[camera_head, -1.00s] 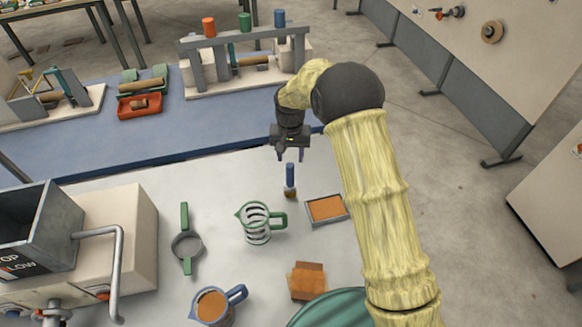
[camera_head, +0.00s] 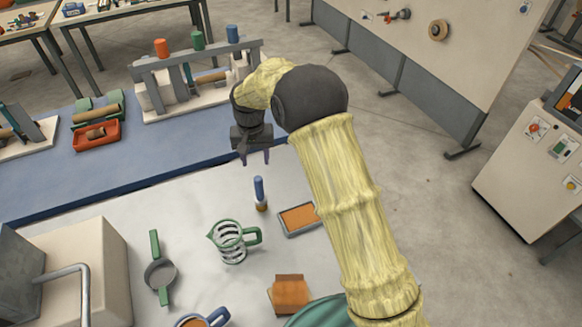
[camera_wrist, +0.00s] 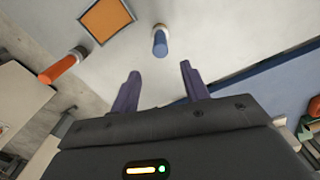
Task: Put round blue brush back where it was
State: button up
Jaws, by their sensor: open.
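The round blue brush (camera_head: 260,194) stands upright on the white table, its blue handle up and its brown bristle end down. It also shows in the wrist view (camera_wrist: 160,41), seen from above, beyond the fingertips. My gripper (camera_head: 253,160) is open and empty, above the brush and towards the far table edge. In the wrist view my two purple fingers (camera_wrist: 160,82) are apart with nothing between them.
A shallow tray with orange content (camera_head: 300,219) stands right of the brush. A green-handled slotted pitcher (camera_head: 232,242), a green-handled strainer (camera_head: 160,274) and a blue-rimmed jug (camera_head: 203,320) stand nearer. A blue bench (camera_head: 190,150) with a grey rack lies behind.

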jog(key=s+d+r, duration=0.2)
jog(key=d+r, duration=0.2)
jog(key=d, duration=0.5)
jog(key=s+d+r+m+t, duration=0.1)
jog(key=s+d+r+t, duration=0.1)
jog(key=s+d, duration=1.6)
jog(key=shift+s+d+r+m+t, duration=0.3)
jog(key=shift+s+d+r, duration=0.05)
jog(key=shift+s, duration=0.65)
jog(key=shift+w, duration=0.1)
jog(key=shift+s+a, duration=0.1)
jog(key=shift+s, duration=0.1)
